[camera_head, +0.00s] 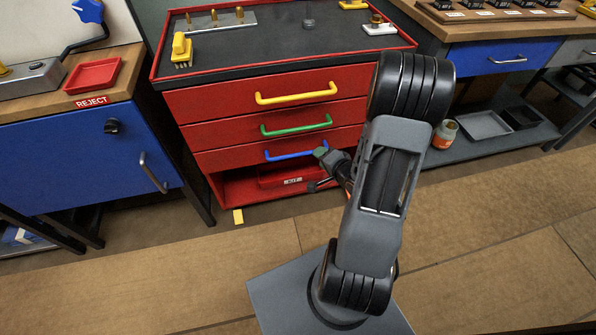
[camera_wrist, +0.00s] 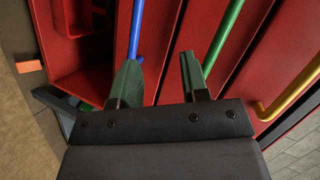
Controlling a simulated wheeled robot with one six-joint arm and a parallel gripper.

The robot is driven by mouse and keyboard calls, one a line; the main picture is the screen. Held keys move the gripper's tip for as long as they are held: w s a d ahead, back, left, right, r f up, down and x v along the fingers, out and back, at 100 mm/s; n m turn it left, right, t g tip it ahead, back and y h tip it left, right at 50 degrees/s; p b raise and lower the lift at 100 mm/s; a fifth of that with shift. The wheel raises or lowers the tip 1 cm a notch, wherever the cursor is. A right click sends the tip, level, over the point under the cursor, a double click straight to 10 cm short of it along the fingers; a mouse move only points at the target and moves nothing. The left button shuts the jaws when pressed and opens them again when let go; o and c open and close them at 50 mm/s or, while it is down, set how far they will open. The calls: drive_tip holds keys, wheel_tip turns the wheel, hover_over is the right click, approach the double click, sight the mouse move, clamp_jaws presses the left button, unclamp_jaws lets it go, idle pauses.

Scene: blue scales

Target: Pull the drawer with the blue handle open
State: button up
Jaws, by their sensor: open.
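The blue handle (camera_head: 283,154) is on the lowest of three drawers in the red cabinet, and that drawer front (camera_head: 235,157) looks flush with those above. The right finger is close to the lower end of the green handle (camera_wrist: 224,35); I cannot tell whether either finger touches a handle. In the head view my gripper (camera_head: 317,170) is at the blue handle's right end.
The yellow handle (camera_head: 297,94) is on the top drawer. Under the drawers is an open shelf with a red bin (camera_head: 284,178). A blue cabinet (camera_head: 60,165) stands at left and a workbench at right. The floor (camera_head: 150,270) in front is mostly clear.

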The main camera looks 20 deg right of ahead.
sight(298, 155)
wheel_tip(298, 155, down, 6)
drive_tip(key=s+a+m+t+y+b, duration=0.1)
drive_tip(key=s+m+t+y+b, duration=0.1)
drive_tip(key=m+b, duration=0.15)
drive_tip(key=shift+h, duration=0.3)
drive_tip(key=b+x, duration=0.3)
drive_tip(key=x, duration=1)
drive_tip(key=shift+w+a+r+b, duration=0.1)
drive_tip(key=shift+w+r+b, duration=0.05)
drive_tip(key=shift+w+b, duration=0.15)
drive_tip(key=shift+s, duration=0.1)
clamp_jaws()
